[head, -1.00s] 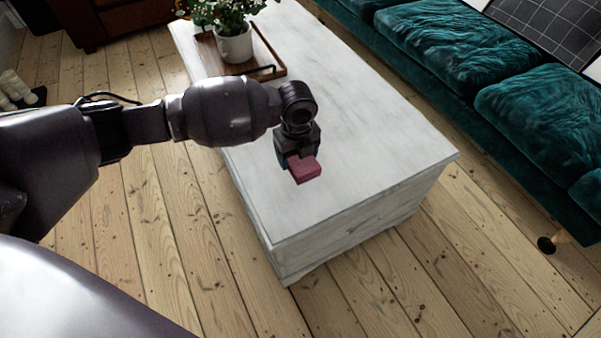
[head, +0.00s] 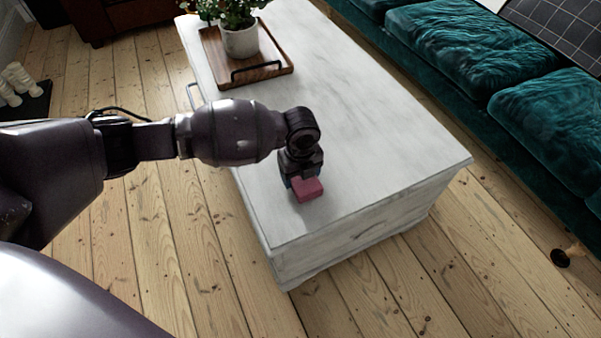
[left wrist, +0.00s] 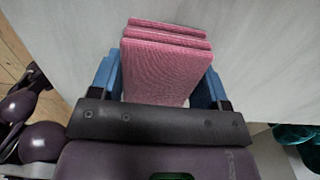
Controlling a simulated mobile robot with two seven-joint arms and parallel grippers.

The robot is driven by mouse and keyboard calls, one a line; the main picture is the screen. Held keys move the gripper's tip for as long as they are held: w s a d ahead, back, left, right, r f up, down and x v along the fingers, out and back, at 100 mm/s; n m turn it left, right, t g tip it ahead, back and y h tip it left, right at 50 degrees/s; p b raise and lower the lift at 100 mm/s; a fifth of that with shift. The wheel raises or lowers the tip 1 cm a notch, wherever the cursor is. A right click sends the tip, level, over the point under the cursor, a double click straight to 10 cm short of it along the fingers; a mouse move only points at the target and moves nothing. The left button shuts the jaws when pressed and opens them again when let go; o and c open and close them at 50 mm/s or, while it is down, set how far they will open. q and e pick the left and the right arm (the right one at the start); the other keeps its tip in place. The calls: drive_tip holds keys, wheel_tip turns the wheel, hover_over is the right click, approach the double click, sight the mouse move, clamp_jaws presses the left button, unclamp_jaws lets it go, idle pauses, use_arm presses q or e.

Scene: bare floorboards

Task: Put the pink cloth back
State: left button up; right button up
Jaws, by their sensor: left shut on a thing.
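The pink cloth (head: 308,190) is a small folded block at my left gripper (head: 303,184), over the near part of the white coffee table (head: 375,150). In the left wrist view the folded layers of the cloth (left wrist: 160,65) sit between the two blue fingers of the left gripper (left wrist: 160,80), which is shut on it. The white tabletop shows behind the cloth there. I cannot tell whether the cloth touches the tabletop. My right gripper is in neither view.
A wooden tray (head: 275,75) with a black handle stands at the table's far end, holding a potted plant (head: 240,38). A teal sofa (head: 550,110) runs along the right. The tabletop between tray and gripper is clear.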

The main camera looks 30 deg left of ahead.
use_arm(q)
drive_tip(key=shift+f, duration=0.25)
drive_tip(key=o, duration=0.9)
wheel_tip(320, 180, up, 12)
drive_tip(key=p, duration=0.4)
drive_tip(key=shift+r, duration=0.25)
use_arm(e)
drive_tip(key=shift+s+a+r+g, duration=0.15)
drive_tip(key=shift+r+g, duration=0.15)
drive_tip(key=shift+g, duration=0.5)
